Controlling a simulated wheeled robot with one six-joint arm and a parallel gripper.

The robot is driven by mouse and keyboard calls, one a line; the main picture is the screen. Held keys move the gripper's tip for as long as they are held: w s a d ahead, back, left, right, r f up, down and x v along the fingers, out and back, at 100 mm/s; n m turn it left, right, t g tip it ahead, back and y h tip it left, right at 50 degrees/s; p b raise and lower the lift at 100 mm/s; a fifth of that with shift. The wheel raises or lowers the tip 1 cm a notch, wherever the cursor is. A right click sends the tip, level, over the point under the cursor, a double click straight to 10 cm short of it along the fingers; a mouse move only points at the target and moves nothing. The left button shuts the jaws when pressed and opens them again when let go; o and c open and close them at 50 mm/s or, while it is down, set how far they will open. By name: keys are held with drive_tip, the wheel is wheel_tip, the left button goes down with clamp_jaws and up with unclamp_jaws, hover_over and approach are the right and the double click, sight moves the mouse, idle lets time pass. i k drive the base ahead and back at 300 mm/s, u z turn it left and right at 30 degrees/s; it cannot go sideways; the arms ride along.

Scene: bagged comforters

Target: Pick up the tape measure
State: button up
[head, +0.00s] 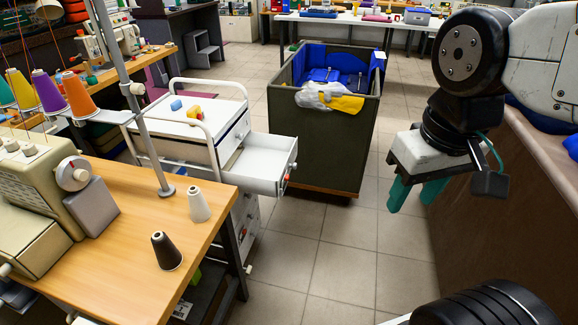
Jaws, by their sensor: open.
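A small yellow object with a red part (194,112), which looks like the tape measure, lies on the white top of the drawer cart (165,127). It is too small to be sure of.
The cart's top drawer (268,165) is pulled out to the right. A dark green bin (325,150) with blue bags stands behind it. A wooden table (130,235) with a sewing machine and thread cones fills the left front. The tiled floor (340,260) is clear.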

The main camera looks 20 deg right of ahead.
sight(193, 113)
drive_tip(key=z, duration=0.25)
drive_tip(key=i, duration=0.8)
drive_tip(key=u, duration=0.55)
drive_tip(key=i, duration=0.45)
drive_tip(key=u, duration=0.5)
